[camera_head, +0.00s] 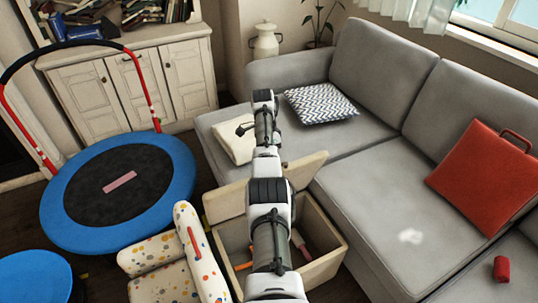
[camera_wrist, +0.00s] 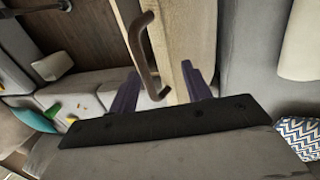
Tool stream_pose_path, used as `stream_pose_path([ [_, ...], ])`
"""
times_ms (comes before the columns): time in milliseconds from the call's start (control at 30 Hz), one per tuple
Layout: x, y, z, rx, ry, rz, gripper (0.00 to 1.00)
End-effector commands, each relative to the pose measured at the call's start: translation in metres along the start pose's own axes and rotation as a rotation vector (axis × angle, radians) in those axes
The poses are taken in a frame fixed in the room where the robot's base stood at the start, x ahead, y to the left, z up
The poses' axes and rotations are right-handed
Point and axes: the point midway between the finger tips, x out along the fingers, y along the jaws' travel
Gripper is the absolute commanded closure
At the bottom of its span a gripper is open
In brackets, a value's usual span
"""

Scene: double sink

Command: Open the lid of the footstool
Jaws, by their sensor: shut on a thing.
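The footstool (camera_head: 325,258) is a pale wooden box in front of the sofa in the head view. Its lid (camera_head: 225,202) is raised along the far side, and the inside of the box shows, with a few small coloured things in it. My arm crosses in front of the lid and box and hides part of both. In the wrist view, my gripper (camera_wrist: 158,85) has its two dark fingers on either side of the lid's wooden edge (camera_wrist: 172,50), and a brown curved handle (camera_wrist: 147,45) lies between them. My gripper is shut on the lid; the exact contact is hard to see.
A grey sofa (camera_head: 375,185) stands close behind and right of the footstool. A blue-rimmed trampoline (camera_head: 65,220) is at left. A spotted child's chair (camera_head: 165,270) stands just left of the box. A white cabinet (camera_head: 90,100) is at the back.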

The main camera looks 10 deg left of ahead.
Motion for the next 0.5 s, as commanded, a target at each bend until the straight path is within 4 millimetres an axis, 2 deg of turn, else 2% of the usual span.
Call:
stream_pose_path([
  [33,0.015,-0.001,0.003,-0.004,-0.009,0.007,0.66],
  [233,0.01,-0.001,0.003,-0.004,-0.009,0.006,0.66],
  [367,-0.008,-0.001,0.003,-0.004,-0.006,0.001,0.66],
  [500,-0.043,0.0,0.003,-0.003,-0.003,-0.003,0.66],
])
